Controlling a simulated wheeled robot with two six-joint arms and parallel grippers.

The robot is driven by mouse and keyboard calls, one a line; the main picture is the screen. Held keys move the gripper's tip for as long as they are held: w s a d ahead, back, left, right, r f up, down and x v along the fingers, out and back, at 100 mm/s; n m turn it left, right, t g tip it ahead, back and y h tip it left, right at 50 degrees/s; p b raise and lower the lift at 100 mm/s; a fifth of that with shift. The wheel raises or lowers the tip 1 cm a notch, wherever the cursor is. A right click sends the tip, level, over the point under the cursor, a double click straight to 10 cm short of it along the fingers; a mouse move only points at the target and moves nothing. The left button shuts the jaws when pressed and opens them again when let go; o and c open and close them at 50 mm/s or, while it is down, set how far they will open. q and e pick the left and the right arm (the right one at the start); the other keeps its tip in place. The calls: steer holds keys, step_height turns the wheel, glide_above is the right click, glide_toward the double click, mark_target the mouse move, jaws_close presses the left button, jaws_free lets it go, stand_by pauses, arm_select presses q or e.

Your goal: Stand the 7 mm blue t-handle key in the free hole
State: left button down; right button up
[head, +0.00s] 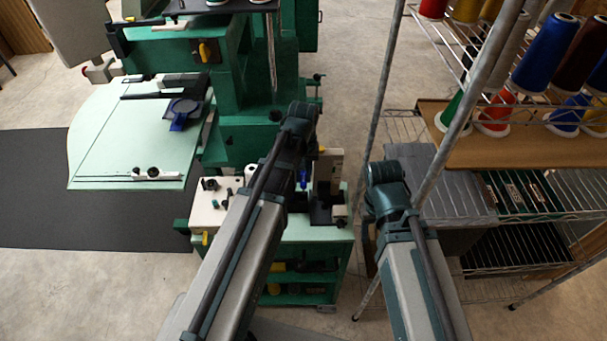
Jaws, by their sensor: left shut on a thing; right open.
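A small blue upright piece (304,177), which looks like the blue t-handle key, shows right beside my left wrist above the green cart. My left gripper (299,197) is shut on it; the fingertips and the key's lower part are mostly hidden by my own arm. A dark stand with a pale upright plate (336,163) is just right of it on the cart top. The free hole cannot be made out. My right gripper (368,243) is open and low at the cart's right edge, mostly hidden behind my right arm.
The green cart (325,255) has a white block with dark knobs (212,203) at its left and tools on lower shelves. A green machine (240,80) stands behind. A wire rack (530,240) with thread cones (545,52) fills the right; its post is close to my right arm.

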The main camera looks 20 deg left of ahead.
arm_select(q)
steer(key=shift+f+b, duration=1.9)
steer(key=shift+f, duration=0.4)
steer(key=shift+f+b, duration=0.4)
steer(key=shift+f+b, duration=0.45)
steer(key=shift+r, duration=0.1)
steer(key=c, duration=0.7)
jaws_free()
steer(key=shift+o, duration=0.2)
steer(key=shift+r, duration=0.1)
